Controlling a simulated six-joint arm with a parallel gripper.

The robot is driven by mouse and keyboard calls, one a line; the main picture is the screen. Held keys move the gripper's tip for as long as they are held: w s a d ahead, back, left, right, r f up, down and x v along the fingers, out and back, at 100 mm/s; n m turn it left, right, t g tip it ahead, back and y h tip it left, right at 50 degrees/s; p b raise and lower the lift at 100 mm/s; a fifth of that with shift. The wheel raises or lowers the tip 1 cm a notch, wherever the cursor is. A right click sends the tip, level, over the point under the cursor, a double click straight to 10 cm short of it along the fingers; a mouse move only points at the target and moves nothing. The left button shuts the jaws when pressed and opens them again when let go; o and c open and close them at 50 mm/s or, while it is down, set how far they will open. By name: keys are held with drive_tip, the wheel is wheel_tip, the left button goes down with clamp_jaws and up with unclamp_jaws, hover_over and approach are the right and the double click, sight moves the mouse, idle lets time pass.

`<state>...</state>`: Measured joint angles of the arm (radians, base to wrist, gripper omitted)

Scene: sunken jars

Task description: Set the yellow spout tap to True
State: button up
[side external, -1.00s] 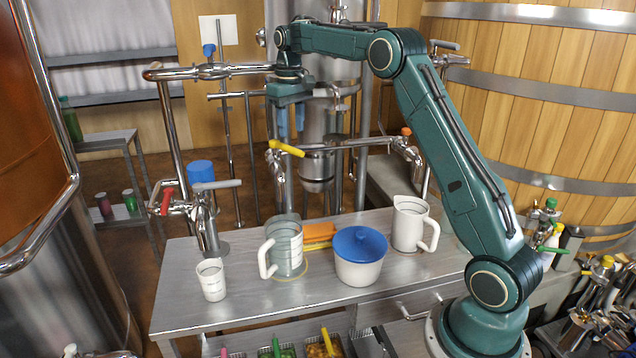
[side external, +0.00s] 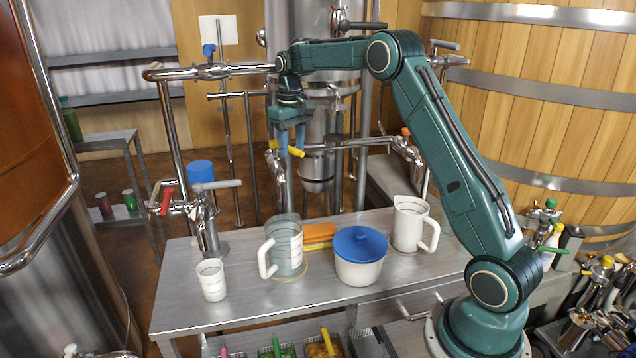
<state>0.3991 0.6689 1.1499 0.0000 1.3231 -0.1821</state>
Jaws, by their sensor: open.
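The yellow spout tap (side external: 295,151) has a yellow lever on a chrome spout (side external: 276,158), above the back edge of the table. Its lever points right and slightly down. My gripper (side external: 291,146) points straight down over this tap, with its blue fingers on either side of the lever near its middle. The fingers are open; whether they touch the lever I cannot tell. They hide part of the lever.
A clear measuring jug (side external: 287,248), a white cup (side external: 211,280), a blue-lidded pot (side external: 360,258) and a white pitcher (side external: 410,225) stand on the steel table (side external: 300,296). A red-handled tap (side external: 166,202) is at left. Chrome pipes surround the gripper.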

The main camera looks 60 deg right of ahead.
drive_tip(key=shift+f, duration=0.85)
clamp_jaws()
